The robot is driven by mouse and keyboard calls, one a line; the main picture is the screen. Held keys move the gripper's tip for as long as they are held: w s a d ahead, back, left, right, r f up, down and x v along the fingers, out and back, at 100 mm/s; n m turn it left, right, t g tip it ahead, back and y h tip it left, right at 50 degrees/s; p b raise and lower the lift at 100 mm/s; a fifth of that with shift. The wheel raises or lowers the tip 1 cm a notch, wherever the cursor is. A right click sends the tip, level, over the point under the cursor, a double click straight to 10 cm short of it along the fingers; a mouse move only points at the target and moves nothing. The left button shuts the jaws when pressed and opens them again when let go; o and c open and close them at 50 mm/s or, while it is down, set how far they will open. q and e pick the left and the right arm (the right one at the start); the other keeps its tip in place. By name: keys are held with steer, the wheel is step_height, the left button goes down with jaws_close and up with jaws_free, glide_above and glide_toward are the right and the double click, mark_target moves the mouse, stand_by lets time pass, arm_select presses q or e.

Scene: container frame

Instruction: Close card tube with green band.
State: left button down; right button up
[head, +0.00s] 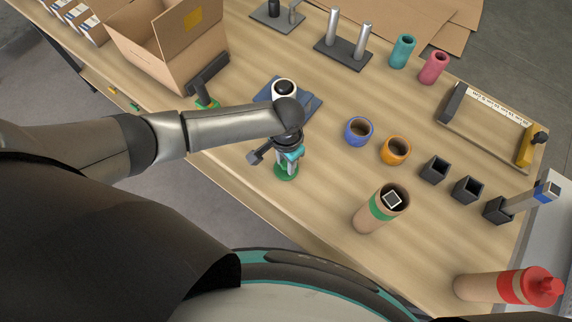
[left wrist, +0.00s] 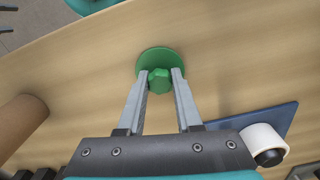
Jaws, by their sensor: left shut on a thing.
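The card tube with the green band (head: 382,208) stands upright on the table, its top open. A dark piece with a white-edged square shows in its mouth. The green cap (head: 286,172) is a flat disc with a knob, apart from the tube, to its left. In the left wrist view, the green cap (left wrist: 160,55) has its knob between the two fingers of my left gripper (left wrist: 161,78), which is shut on it. In the head view my left gripper (head: 287,163) is mostly hidden by its own wrist. I cannot tell whether the cap touches the table. My right gripper is not in view.
A red-capped tube (head: 500,287) is at the lower right. Blue (head: 359,131) and orange (head: 396,150) cups and several dark square holders (head: 435,169) stand beyond the green-banded tube. A blue mat (head: 311,107) with a white roll (head: 284,89) lies behind my gripper.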

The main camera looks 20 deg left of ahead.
mark_target(285, 162)
arm_select(q)
steer(key=shift+r, duration=0.1)
step_height(285, 162, up, 20)
steer(key=p, duration=0.3)
stand_by(0.3)
steer(key=a+f+n+b, duration=0.3)
steer(key=a+n+b, duration=0.2)
steer(key=b, duration=1.3)
steer(key=shift+s+a+f+n, duration=0.15)
steer(key=shift+s+a+n, duration=0.15)
steer(key=shift+n, duration=0.3)
